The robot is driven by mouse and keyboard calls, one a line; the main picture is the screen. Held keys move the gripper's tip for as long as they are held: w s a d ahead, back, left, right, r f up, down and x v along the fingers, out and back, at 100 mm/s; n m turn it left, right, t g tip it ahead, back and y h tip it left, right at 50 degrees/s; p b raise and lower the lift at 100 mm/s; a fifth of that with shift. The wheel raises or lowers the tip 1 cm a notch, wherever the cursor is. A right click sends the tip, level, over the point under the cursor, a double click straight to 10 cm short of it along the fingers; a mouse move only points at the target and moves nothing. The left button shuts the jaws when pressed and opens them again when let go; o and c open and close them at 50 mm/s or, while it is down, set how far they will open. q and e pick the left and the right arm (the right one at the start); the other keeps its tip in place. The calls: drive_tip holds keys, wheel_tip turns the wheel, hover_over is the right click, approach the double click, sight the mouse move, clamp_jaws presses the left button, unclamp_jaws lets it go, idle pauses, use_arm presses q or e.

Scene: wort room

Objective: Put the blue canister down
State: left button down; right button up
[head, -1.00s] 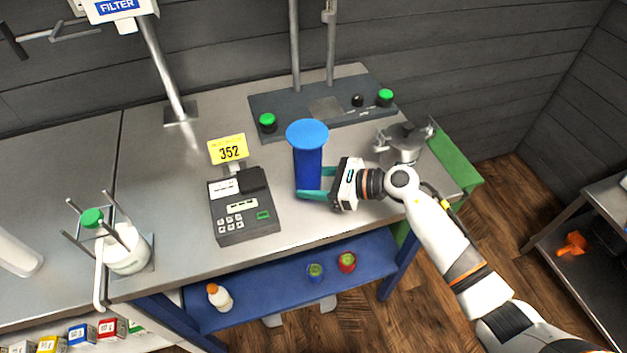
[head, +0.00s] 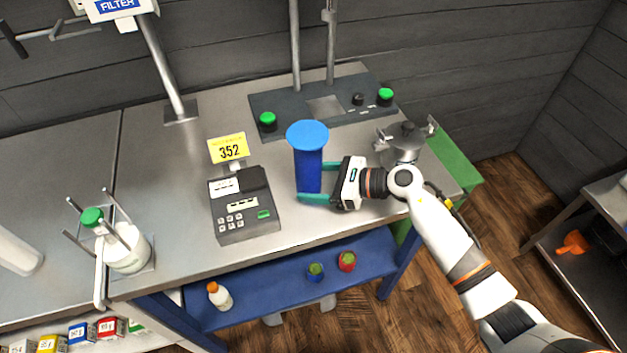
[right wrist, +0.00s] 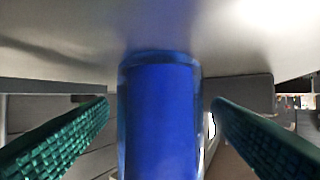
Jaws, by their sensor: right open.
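The blue canister (head: 308,168) stands upright on the steel bench, with a wide lighter blue top. My right gripper (head: 318,182) is open at the canister's right side, its teal fingers pointing left toward it. In the right wrist view the canister (right wrist: 160,120) stands between the two green textured fingers (right wrist: 160,118), with a gap on each side. My left gripper is not in view.
Behind is a dark panel (head: 290,104) with green knobs. A metal pot (head: 402,148) stands close behind my right wrist. Bare bench lies between canister and panel.

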drive_tip(key=b+v, duration=0.1)
drive_tip(key=v, duration=0.4)
drive_tip(key=b+v, duration=0.1)
drive_tip(key=v, duration=0.4)
drive_tip(key=shift+d+f, duration=0.1)
drive_tip(key=shift+f, duration=0.15)
drive_tip(key=shift+s+d+r+b, duration=0.25)
drive_tip(key=shift+d+r+b, duration=0.1)
drive_tip(key=shift+d, duration=0.2)
